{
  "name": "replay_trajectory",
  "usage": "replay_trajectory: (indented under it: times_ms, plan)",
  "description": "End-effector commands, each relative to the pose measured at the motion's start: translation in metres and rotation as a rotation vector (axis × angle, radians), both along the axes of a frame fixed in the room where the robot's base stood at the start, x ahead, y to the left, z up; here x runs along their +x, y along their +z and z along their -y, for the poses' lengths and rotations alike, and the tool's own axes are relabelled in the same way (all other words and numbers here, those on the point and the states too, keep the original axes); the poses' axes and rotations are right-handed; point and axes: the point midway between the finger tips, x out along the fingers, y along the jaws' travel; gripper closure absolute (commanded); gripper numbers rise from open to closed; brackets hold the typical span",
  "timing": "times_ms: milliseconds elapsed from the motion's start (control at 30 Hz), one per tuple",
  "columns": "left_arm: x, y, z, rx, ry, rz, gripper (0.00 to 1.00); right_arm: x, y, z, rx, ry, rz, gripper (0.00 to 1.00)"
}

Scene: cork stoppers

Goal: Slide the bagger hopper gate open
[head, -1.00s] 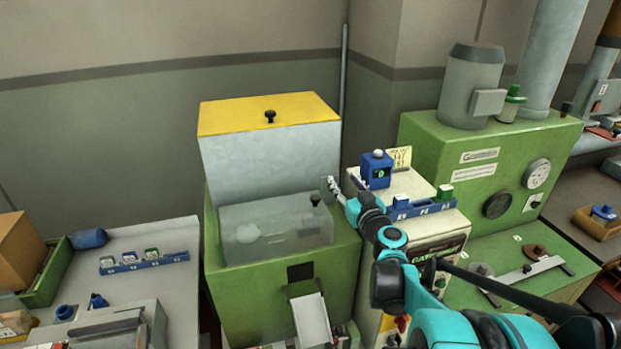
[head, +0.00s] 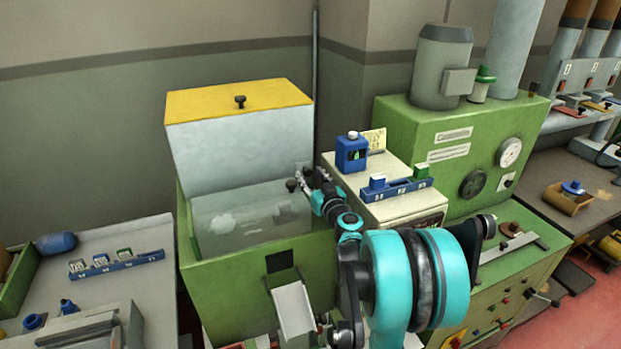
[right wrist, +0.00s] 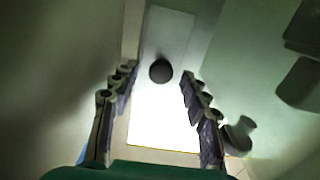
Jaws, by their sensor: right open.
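The bagger (head: 225,290) is a green machine with a pale hopper (head: 240,138) under a yellow lid at the back. A clear panel (head: 240,222) covers its front top, with a small black knob (head: 291,185) at the right end. My right gripper (head: 304,175) is beside this knob, slightly to its right. In the right wrist view a black knob (right wrist: 160,70) on a pale plate (right wrist: 174,30) lies ahead, between the open fingers of my right gripper (right wrist: 157,75). The fingers look clear of the knob. I cannot tell for certain which part is the gate. My left gripper is out of view.
A beige unit (head: 400,205) with a blue bottle (head: 351,153) and a blue rack (head: 397,189) stands right of the bagger. A green machine (head: 440,145) is behind it. A bench (head: 110,275) with another rack (head: 116,264) is at left.

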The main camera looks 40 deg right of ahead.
Motion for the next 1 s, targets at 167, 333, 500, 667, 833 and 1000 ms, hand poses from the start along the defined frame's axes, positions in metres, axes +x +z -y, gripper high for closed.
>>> replay_trajectory:
  times_ms: [167,333,500,667,833,1000]
  plan:
    - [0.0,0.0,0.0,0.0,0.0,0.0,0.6,0.003,0.0,0.001,0.0,0.0,0.0,0.54]
    - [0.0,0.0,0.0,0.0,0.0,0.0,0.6,0.003,0.0,0.001,0.0,0.0,0.0,0.62]
    - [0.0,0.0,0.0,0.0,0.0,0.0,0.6,0.003,0.0,0.001,0.0,0.0,0.0,1.0]
    - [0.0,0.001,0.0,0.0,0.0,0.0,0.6,0.003,0.002,0.001,0.0,0.0,0.0,1.0]
    - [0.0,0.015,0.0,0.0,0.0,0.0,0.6,0.003,0.022,0.001,0.0,0.0,0.0,1.0]
    - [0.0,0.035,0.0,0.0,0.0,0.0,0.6,0.003,0.053,0.001,0.0,0.0,0.0,1.0]
